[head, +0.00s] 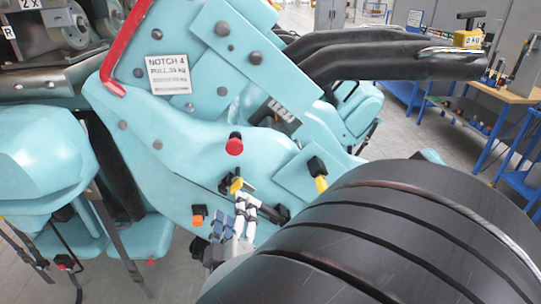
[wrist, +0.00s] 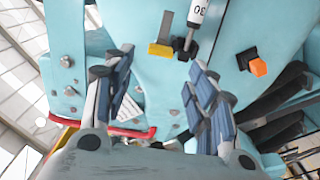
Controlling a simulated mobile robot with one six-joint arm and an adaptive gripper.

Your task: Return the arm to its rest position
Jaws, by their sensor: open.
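My gripper (head: 240,212) is in the lower middle of the head view, close to the front of a turquoise coaster car (head: 185,140). In the wrist view my gripper (wrist: 158,78) has its two padded fingers spread apart, with nothing held between them. Beyond the fingertips are a yellow block (wrist: 160,50), a black knob and a white cylinder (wrist: 198,12) marked 30 on the turquoise panel. In the head view a yellow-tipped knob (head: 236,185) is just above the fingers. I cannot tell whether the fingers touch the panel. Most of my arm is hidden.
A red knob (head: 233,145), an orange knob (head: 197,215) and another yellow knob (head: 320,183) stick out of the panel. Thick black tubes (head: 400,62) run above on the right. A wooden workbench (head: 508,93) stands far right. Grey floor shows between.

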